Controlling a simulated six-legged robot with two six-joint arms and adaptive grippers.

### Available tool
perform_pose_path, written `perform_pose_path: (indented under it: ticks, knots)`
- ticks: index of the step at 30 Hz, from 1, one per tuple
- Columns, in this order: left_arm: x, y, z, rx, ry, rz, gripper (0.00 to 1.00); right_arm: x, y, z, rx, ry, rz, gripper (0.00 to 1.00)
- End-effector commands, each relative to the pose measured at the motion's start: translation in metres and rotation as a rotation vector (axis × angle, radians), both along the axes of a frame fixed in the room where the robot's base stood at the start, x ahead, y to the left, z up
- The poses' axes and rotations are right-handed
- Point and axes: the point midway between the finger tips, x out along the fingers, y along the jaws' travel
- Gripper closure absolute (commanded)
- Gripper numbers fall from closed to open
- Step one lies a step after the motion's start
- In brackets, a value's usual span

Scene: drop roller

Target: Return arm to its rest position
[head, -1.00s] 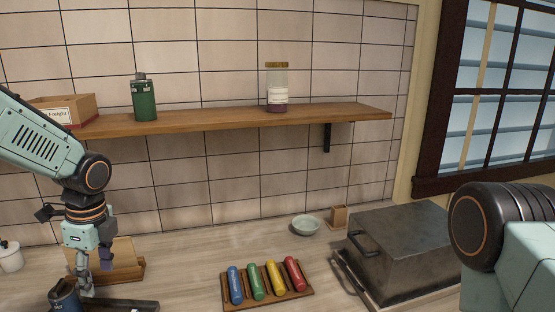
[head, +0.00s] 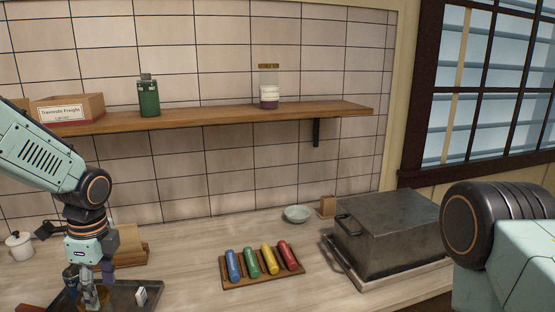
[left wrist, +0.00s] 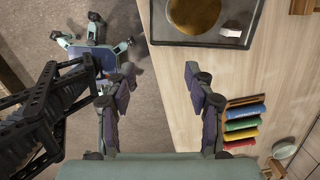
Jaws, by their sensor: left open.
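My left gripper (head: 92,288) is open and points down at the lower left of the head view, in front of the dark tray (head: 122,296). In the left wrist view its fingers (left wrist: 158,82) are spread with nothing between them. The tray (left wrist: 185,42) lies beyond the fingertips there, holding a round brown item (left wrist: 193,14) and a small white block (left wrist: 230,32). Blue, green, yellow and red rollers lie side by side on a wooden rack (head: 265,283) at the counter's middle. My right gripper is out of view; only part of my right arm shows.
A large grey metal box (head: 390,235) stands at the right of the counter, with a small bowl (head: 297,214) behind the rack. A wall shelf (head: 220,118) holds a carton (head: 68,108), a green bottle (head: 148,97) and a jar (head: 268,88). Counter between tray and rack is clear.

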Motion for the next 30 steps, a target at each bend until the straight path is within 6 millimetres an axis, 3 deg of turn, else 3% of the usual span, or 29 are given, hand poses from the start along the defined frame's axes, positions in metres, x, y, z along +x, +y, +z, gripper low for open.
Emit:
perform_pose_path:
  ticks: [1,8,11,14,21,27,30]
  knots:
    - [-0.002,-0.006,-0.020,-0.009,0.001,0.018,0.46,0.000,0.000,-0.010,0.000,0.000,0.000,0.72]
    - [-0.019,-0.035,-0.091,-0.068,-0.009,0.145,0.46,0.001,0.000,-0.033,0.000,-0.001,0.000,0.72]
    - [-0.033,-0.051,-0.132,-0.100,-0.010,0.228,0.46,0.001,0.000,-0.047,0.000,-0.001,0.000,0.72]
    - [-0.057,-0.071,-0.186,-0.136,-0.007,0.349,0.46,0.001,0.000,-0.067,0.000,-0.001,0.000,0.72]
    - [-0.138,-0.115,-0.314,-0.194,0.003,0.741,0.46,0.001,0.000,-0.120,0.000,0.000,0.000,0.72]
    - [-0.216,-0.132,-0.393,-0.181,-0.007,1.084,0.46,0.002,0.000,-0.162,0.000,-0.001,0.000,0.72]
    - [-0.252,-0.133,-0.420,-0.156,-0.025,1.242,0.46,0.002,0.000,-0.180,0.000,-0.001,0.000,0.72]
